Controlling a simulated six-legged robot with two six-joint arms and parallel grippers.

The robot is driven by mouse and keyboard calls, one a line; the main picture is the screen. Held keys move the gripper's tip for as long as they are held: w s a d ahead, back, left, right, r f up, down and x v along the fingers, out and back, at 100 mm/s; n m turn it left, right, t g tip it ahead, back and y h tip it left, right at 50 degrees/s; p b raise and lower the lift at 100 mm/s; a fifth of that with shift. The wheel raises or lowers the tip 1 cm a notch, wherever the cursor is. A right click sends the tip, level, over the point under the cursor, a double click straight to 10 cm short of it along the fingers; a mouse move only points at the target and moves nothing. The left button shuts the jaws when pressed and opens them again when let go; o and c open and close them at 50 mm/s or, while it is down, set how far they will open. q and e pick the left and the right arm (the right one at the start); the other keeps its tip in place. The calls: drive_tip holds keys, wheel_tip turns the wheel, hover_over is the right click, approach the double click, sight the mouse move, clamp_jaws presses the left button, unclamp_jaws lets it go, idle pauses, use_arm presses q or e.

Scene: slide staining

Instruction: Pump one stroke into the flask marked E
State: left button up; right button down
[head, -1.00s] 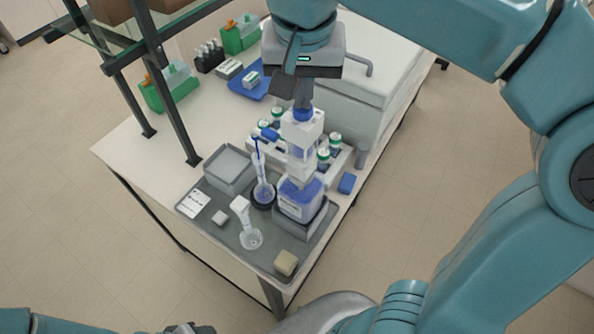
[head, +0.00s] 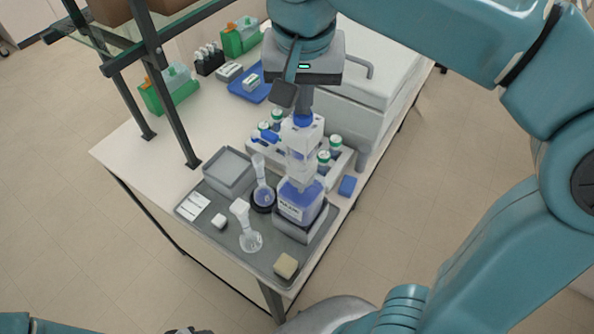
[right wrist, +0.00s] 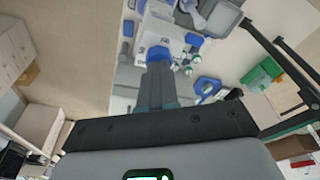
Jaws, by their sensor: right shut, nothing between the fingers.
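A dispenser bottle (head: 298,205) with blue liquid and a white pump head stands on a grey block. My right gripper (head: 304,112) is shut and empty, its tips down on the pump's blue top. The right wrist view shows the same blue top (right wrist: 158,54) at the fingertips. A long-necked flask (head: 263,195) with blue liquid stands in a dark ring beside the bottle, below the spout (head: 264,137). A second, clear flask (head: 250,240) stands nearer the front. No letter is legible on either flask. My left gripper (head: 188,331) barely shows at the bottom edge.
A rack of green-capped bottles (head: 336,155) stands behind the dispenser. Shelf posts (head: 175,100) rise at left.

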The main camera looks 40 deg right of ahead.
drive_tip(key=p+v, duration=0.3)
drive_tip(key=shift+w+d+r, duration=0.2)
drive_tip(key=shift+f, duration=0.1)
idle(0.3)
idle(0.4)
wheel_tip(320, 180, up, 2)
drive_tip(key=shift+w+r+p, duration=0.1)
drive_tip(key=shift+r+p, duration=0.1)
drive_tip(key=shift+p, duration=0.5)
drive_tip(key=v, duration=0.2)
drive_tip(key=shift+w+d+r, duration=0.1)
drive_tip(key=shift+w+r, duration=0.1)
drive_tip(key=shift+r, duration=0.1)
drive_tip(key=shift+s, duration=0.1)
